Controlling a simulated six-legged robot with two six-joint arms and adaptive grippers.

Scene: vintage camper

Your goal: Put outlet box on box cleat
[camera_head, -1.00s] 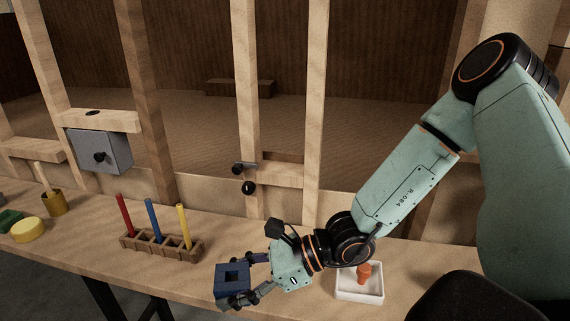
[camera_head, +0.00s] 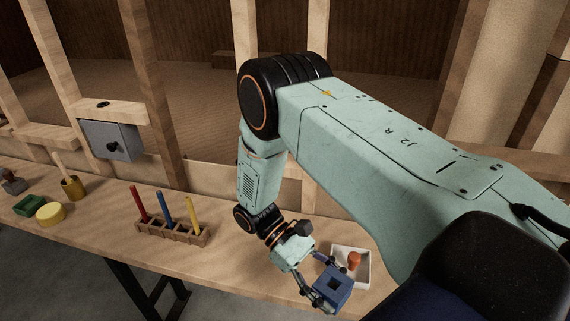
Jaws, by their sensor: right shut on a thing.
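The outlet box (camera_head: 341,277) is a small dark blue box with a square opening. My right gripper (camera_head: 327,284) is shut on it, with fingers on either side, and holds it near the front edge of the workbench, beside the white tray. My right arm covers the middle stud and the small black fittings there, so I cannot make out a box cleat now. My left gripper is not in view.
A grey box (camera_head: 110,141) with a black knob hangs under a wooden ledge.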

